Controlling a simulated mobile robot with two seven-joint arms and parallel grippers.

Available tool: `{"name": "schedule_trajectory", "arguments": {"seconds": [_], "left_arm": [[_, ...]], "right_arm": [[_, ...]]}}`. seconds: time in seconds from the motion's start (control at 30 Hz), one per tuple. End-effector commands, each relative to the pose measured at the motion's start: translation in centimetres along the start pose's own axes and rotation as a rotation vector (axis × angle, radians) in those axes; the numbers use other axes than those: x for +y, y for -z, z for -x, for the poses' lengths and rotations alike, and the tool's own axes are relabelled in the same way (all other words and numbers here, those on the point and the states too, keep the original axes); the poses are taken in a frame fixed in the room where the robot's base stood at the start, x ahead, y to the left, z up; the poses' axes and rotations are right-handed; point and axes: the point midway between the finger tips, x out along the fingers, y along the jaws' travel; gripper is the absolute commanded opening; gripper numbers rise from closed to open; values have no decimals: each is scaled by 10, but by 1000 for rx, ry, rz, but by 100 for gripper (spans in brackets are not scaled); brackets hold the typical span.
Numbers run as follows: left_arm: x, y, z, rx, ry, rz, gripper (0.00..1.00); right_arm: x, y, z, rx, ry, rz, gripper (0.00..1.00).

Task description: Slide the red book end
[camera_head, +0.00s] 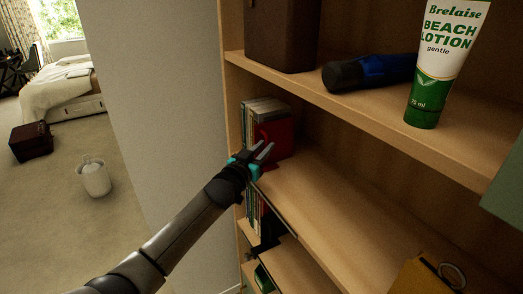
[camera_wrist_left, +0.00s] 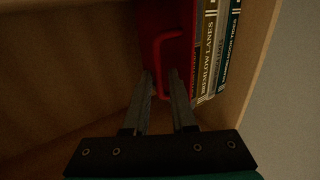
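The red book end (camera_head: 281,136) stands on the middle shelf against a row of upright books (camera_head: 263,106). In the left wrist view, the book end (camera_wrist_left: 174,55) has a red loop handle on its face, beside the book spines (camera_wrist_left: 209,50). My left gripper (camera_head: 265,152) is in front of the book end. In the left wrist view, the two fingers of this gripper (camera_wrist_left: 162,76) are apart, one on each side of the handle's lower part. I cannot tell whether either finger touches the handle. My right gripper is not in view.
The middle shelf (camera_head: 350,210) is bare to the right of the book end. The upper shelf holds a brown box (camera_head: 281,35), a blue and black object (camera_head: 370,72) and a lotion tube (camera_head: 446,65). A yellow object (camera_head: 422,277) is at the lower right.

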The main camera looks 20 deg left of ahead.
Motion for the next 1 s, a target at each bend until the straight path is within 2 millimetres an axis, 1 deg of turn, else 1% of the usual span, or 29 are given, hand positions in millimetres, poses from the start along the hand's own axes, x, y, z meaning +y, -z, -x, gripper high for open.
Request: {"name": "schedule_trajectory", "arguments": {"seconds": [0.13,0.27,1.0], "left_arm": [[0,-1,5,0,0,1,24],[0,-2,17,-2,0,0,24],[0,-2,123,-2,0,1,24]], "right_arm": [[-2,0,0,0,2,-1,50],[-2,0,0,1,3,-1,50],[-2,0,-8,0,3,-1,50]]}}
